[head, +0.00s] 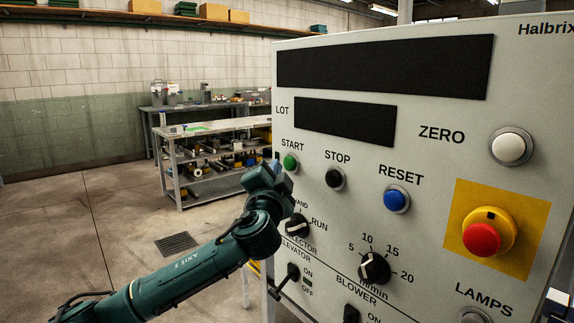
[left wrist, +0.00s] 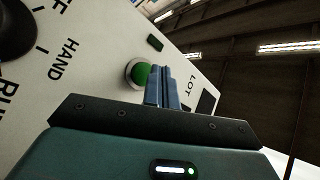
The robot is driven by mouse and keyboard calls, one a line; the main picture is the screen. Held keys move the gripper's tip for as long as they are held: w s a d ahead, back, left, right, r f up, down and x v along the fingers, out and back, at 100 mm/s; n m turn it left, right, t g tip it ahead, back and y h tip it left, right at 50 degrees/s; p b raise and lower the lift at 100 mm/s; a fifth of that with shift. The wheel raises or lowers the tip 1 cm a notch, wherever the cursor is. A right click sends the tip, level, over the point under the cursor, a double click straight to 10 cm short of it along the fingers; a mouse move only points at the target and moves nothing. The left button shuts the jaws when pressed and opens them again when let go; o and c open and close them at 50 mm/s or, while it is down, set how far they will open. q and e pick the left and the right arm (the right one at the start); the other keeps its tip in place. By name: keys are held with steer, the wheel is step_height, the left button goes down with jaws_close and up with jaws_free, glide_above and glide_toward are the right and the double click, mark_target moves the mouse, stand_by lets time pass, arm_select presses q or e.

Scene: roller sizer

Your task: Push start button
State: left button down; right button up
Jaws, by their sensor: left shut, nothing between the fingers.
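The green start button (head: 290,162) sits on the upper left of the grey control panel (head: 440,120), under the word START. It also shows in the left wrist view (left wrist: 139,74), in a silver ring just left of my fingertips. My left gripper (head: 277,168) is shut and empty, close to the panel at its left edge and beside the button. In the left wrist view its blue fingers (left wrist: 163,72) are together and overlap the button's right side. I cannot tell whether they touch it. My right gripper is in neither view.
The panel also carries a black stop button (head: 335,179), a blue reset button (head: 397,198), a white zero button (head: 511,147) and a red emergency knob (head: 482,238) on yellow. A selector knob (head: 297,226) is below the start button. Workbenches (head: 215,128) stand behind; the floor at left is clear.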

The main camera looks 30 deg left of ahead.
arm_select(q)
steer(key=shift+w, duration=0.1)
stand_by(0.3)
steer(key=shift+w+d, duration=0.15)
steer(key=shift+w, duration=0.2)
steer(key=shift+w+d, duration=0.2)
steer(key=shift+w, duration=0.25)
stand_by(0.7)
steer(key=shift+s, duration=0.1)
steer(key=shift+s+a, duration=0.35)
steer(key=shift+s, duration=0.4)
steer(key=shift+s+a+b, duration=0.1)
steer(key=shift+s+a, duration=0.2)
steer(key=shift+s, duration=0.5)
steer(key=shift+s+a+b, duration=0.15)
steer(key=shift+s+a, duration=0.2)
steer(key=shift+s, duration=0.4)
steer(key=shift+s+a+b, duration=0.1)
steer(key=shift+s+a, duration=0.2)
steer(key=shift+s, duration=0.5)
